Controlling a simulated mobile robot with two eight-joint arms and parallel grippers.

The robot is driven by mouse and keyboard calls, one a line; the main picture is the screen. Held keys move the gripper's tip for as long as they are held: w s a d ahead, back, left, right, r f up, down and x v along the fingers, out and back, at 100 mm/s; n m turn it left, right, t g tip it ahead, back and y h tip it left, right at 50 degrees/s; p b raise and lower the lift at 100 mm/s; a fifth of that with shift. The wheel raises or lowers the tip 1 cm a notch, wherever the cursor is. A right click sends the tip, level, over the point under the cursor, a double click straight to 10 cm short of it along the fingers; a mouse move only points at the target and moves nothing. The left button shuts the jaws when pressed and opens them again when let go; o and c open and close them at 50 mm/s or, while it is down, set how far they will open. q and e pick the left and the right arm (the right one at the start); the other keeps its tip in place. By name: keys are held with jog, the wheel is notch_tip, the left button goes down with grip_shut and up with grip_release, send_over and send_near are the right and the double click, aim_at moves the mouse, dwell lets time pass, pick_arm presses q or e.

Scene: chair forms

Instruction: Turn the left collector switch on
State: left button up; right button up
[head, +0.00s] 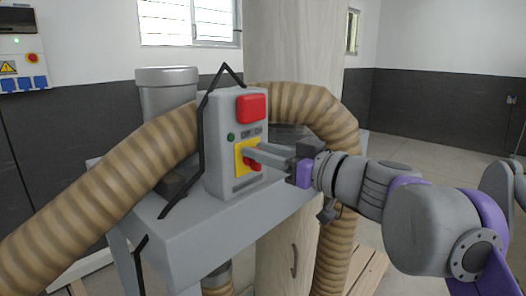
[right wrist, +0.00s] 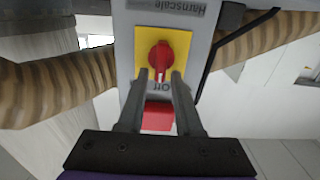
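The collector switch is a red rotary knob (head: 254,165) on a yellow plate (head: 241,158), on the front of a grey control box (head: 222,150). In the right wrist view the knob (right wrist: 160,60) shows upside down, its handle roughly vertical beside an "Off" label (right wrist: 162,87). The "On" label is not clear there. My right gripper (head: 259,154) is in front of the plate. My left gripper is not in view.
A large red button (head: 251,108) and a small green lamp (head: 231,136) are on the box above the plate. Thick ribbed hoses (head: 110,190) curve around both sides. A black bent bar (head: 203,120) stands left of the box. A grey ledge (head: 200,225) lies below.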

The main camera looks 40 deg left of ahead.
grip_shut()
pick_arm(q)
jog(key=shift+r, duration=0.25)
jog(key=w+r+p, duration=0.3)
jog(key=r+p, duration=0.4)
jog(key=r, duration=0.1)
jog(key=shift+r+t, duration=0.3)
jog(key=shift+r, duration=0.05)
pick_arm(e)
jog(key=m, duration=0.6)
jog(key=w+f+m, duration=0.1)
jog(key=m, duration=0.4)
jog(key=w+f+m, duration=0.1)
jog(key=m, duration=0.5)
jog(key=shift+d+f+m, duration=0.1)
jog(key=shift+f+m, duration=0.05)
jog(key=shift+m, duration=0.15)
